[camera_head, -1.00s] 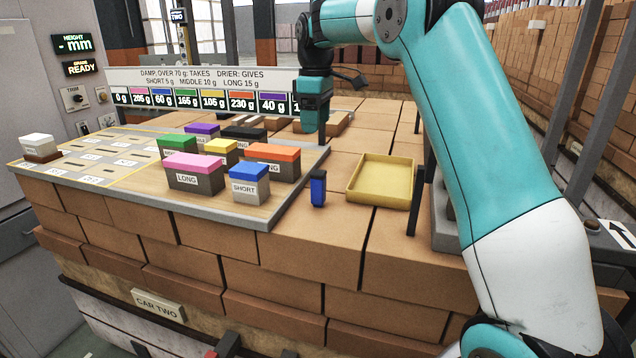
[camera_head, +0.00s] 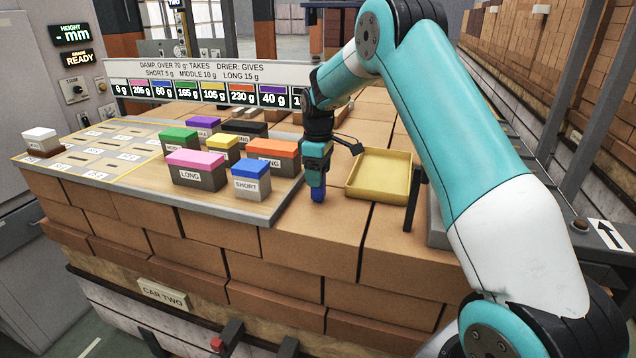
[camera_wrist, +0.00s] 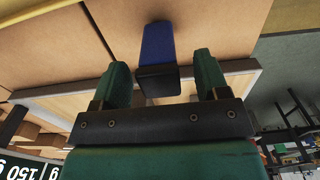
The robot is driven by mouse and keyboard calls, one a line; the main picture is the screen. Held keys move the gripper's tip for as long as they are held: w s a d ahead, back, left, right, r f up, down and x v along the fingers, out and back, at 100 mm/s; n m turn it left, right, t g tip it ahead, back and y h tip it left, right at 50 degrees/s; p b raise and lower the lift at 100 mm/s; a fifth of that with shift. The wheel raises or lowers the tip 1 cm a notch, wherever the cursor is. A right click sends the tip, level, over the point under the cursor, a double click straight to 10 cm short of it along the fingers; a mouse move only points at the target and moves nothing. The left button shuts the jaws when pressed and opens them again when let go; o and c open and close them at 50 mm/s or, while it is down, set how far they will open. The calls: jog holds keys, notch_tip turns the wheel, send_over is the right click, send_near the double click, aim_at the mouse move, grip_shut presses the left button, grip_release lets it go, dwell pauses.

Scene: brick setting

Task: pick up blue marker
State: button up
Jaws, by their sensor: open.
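The blue marker (camera_head: 318,194) stands upright on the brick top, between the board with the labelled blocks and the yellow tray. Only its lower part shows in the head view, as my gripper (camera_head: 315,180) hides the top. In the wrist view the marker (camera_wrist: 158,43) shows a blue body and a dark end. My gripper (camera_wrist: 161,65) is open above it, one green finger on each side. The dark end lies between the fingers, with gaps visible on both sides.
The yellow tray (camera_head: 380,193) is close on the right. The board (camera_head: 231,207) on the left carries several colour-topped blocks, with a blue-topped SHORT block (camera_head: 251,186) nearest the marker. A dark upright post (camera_head: 413,200) stands right of the tray. Bare bricks lie in front.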

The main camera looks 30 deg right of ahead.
jog(key=shift+f+p, duration=0.3)
jog(key=shift+f, duration=1.1)
jog(key=c, duration=1)
jog(key=shift+r, duration=0.1)
notch_tip(320, 180, up, 20)
jog(key=b, duration=0.4)
jog(key=shift+o, duration=1)
jog(key=shift+c, duration=0.2)
